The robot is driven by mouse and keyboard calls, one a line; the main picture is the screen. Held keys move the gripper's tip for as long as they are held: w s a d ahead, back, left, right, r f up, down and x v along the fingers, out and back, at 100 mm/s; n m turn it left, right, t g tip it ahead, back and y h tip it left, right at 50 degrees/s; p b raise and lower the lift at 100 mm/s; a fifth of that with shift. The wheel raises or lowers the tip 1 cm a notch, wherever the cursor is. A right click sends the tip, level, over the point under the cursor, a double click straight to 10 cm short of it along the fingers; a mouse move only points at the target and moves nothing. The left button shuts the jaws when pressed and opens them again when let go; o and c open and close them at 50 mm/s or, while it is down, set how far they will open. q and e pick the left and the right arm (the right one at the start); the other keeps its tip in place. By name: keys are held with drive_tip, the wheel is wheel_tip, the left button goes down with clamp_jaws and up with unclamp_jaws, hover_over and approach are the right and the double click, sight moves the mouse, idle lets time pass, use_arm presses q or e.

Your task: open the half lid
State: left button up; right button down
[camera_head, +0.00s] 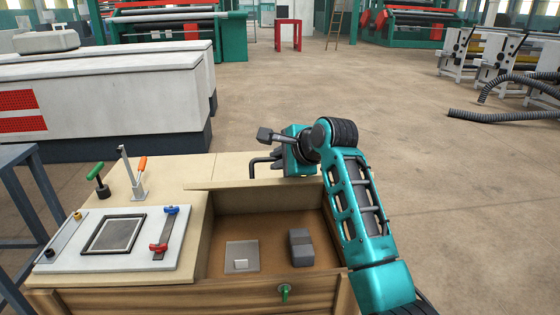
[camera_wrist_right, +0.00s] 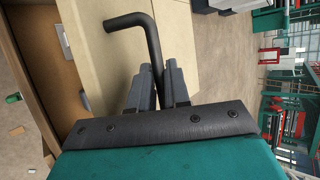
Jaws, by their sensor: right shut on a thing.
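The half lid (camera_head: 235,173) is a pale wooden panel at the back of the wooden box, behind an open compartment (camera_head: 262,215). A black bent handle (camera_head: 260,163) stands at the lid; it also shows in the right wrist view (camera_wrist_right: 148,35). My right gripper (camera_head: 278,160) is at the handle, its arm reaching in from the right. In the right wrist view, its two grey fingers (camera_wrist_right: 158,82) are shut on the handle's straight part. The pale lid panel (camera_wrist_right: 105,65) lies beyond the fingers there. My left gripper is not in view.
A flat grey plate (camera_head: 242,256) and a dark grey block (camera_head: 300,247) lie in the compartment. A white panel (camera_head: 80,250) with a framed plate, red-and-blue clamp (camera_head: 163,232) and green-handled tool (camera_head: 98,180) are at left. Open floor lies at right.

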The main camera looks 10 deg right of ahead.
drive_tip(key=c, duration=1.2)
unclamp_jaws()
drive_tip(key=shift+o, duration=0.2)
drive_tip(key=v, duration=1.3)
